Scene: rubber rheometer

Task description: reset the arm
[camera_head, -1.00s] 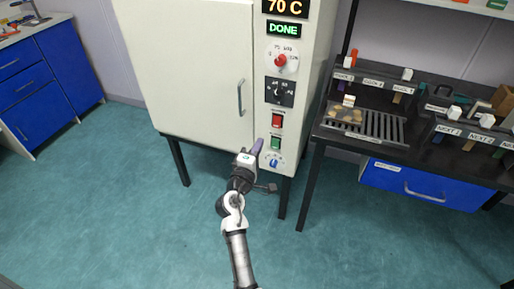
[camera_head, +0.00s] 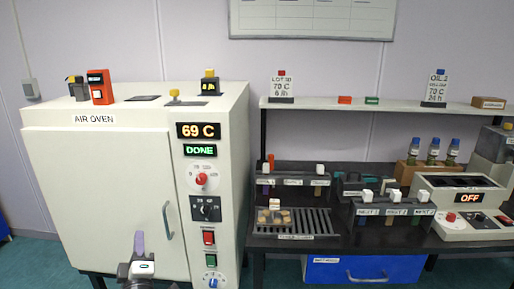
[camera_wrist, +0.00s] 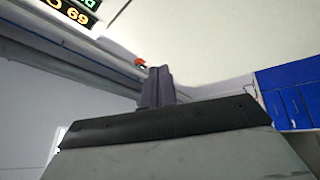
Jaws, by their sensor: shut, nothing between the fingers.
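My gripper (camera_head: 139,245) shows at the bottom of the head view, in front of the lower part of the air oven door. Its purple-grey fingers point up and are together, with nothing between them. In the wrist view the shut fingers (camera_wrist: 157,87) stand up past the dark wrist edge. The rest of my arm is below the head view. The air oven (camera_head: 100,190) is white, its door is shut, and its displays read 69 C and DONE.
The oven's door handle (camera_head: 168,221) and control panel (camera_head: 205,215) are right of my gripper. A black bench (camera_head: 345,238) with a slatted tray (camera_head: 318,222), racks and an instrument (camera_head: 465,195) reading OFF stands right. A shelf (camera_head: 360,106) runs above it.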

